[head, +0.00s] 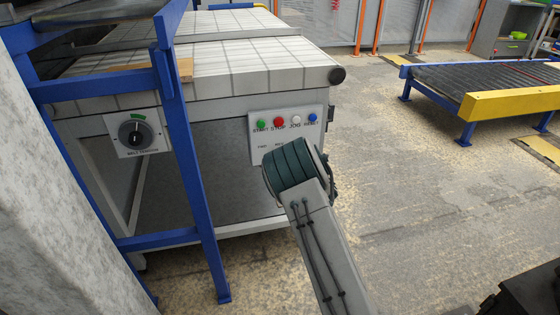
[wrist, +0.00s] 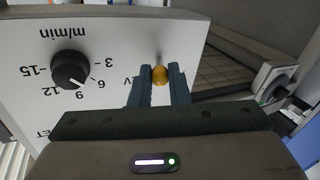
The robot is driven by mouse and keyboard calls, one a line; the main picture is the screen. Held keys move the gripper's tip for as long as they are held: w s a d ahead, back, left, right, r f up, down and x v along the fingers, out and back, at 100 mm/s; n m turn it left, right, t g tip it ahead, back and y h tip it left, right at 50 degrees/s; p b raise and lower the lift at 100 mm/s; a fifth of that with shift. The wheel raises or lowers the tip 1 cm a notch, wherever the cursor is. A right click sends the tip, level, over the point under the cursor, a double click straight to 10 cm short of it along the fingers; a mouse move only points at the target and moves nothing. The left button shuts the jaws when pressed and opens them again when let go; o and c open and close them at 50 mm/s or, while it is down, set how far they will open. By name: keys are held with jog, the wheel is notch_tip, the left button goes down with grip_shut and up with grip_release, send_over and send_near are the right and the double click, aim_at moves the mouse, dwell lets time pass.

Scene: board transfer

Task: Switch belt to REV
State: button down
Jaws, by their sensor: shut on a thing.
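The belt direction lever shows in the wrist view as a brass-coloured ball knob (wrist: 160,75) on a short stem, on a white control panel (wrist: 100,30) that appears upside down. My gripper (wrist: 160,78) has its two blue fingers closed on either side of the knob. Part of a label ending in "V" shows just left of the fingers; the rest is covered. In the head view my arm hides the gripper and the lever in front of the control panel (head: 312,142). The small labels under the buttons are partly hidden there.
A speed knob (wrist: 69,70) marked m/min sits left of the lever. Green, red, white and blue buttons line the panel top. A dial (head: 134,132) is mounted further left on the conveyor (head: 230,85). A blue frame (head: 185,170) stands left; open floor lies right.

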jog(key=c, duration=1.4)
grip_release()
jog(key=shift+w, duration=0.1)
jog(key=shift+o, duration=0.2)
jog(key=p+v, duration=0.2)
jog(key=v, duration=1.1)
jog(key=shift+s+d, duration=0.2)
jog(key=shift+s, duration=0.15)
jog(key=shift+r, duration=0.15)
